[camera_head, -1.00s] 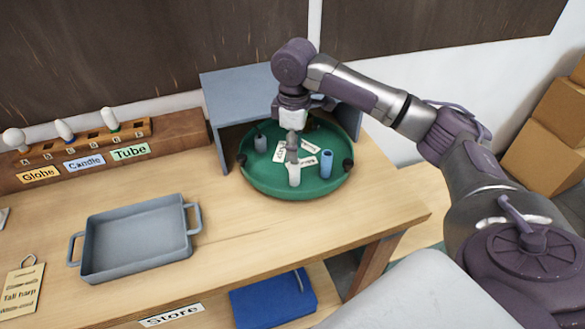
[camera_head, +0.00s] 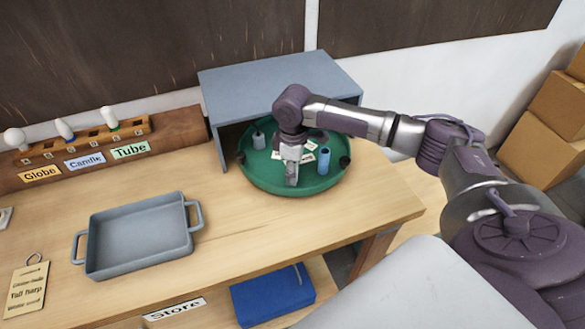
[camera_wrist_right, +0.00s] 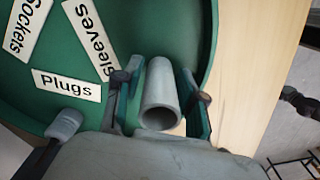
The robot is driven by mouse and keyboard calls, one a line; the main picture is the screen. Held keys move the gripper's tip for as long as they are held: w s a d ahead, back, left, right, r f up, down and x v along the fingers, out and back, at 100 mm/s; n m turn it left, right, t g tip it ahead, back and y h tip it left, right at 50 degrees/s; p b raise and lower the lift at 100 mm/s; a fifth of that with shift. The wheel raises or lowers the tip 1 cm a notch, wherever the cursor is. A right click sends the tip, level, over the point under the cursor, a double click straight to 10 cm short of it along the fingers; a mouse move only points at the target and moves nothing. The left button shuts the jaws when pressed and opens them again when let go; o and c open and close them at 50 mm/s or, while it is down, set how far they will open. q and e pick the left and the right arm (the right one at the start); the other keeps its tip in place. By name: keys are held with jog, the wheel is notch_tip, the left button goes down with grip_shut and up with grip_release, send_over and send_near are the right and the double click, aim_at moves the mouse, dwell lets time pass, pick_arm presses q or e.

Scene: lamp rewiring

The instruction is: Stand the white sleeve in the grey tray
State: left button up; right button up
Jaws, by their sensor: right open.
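The white sleeve (camera_wrist_right: 161,96) is a hollow tube, looking pale grey in the right wrist view, between the fingers of my right gripper (camera_wrist_right: 158,76). The fingers are apart, one on each side, with a gap showing at least on the left. In the head view my right gripper (camera_head: 292,174) points down at the front of the green round tray (camera_head: 262,184) and mostly hides the sleeve. The grey tray (camera_head: 140,236) is empty, with two side handles, at left on the bench. My left gripper is not in view.
A blue cylinder (camera_head: 324,161) and a dark grey one (camera_head: 258,140) stand on the green tray near my right gripper. A grey shelf (camera_head: 270,86) overhangs its back. The bench between both trays is clear. A bulb rack (camera_head: 88,144) stands at back left.

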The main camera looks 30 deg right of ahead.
jog(key=c, duration=0.6)
